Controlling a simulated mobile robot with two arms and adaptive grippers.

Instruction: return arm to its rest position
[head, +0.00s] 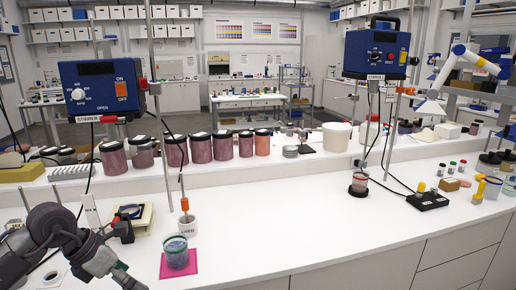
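My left arm comes in at the lower left, bent, with grey joints. My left gripper (128,280) is at its dark end near the bottom edge, low over the white bench (300,225). Its fingers are too small and cut off to tell open from shut, and I see nothing clearly held. It is left of a pink mat (192,272) and apart from it. My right arm and gripper are not in view.
A scale (140,222) is behind my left arm. A second stirrer (376,52) stands over a small jar (359,183). Lidded pigment jars (222,146) line the raised shelf. The bench middle is clear.

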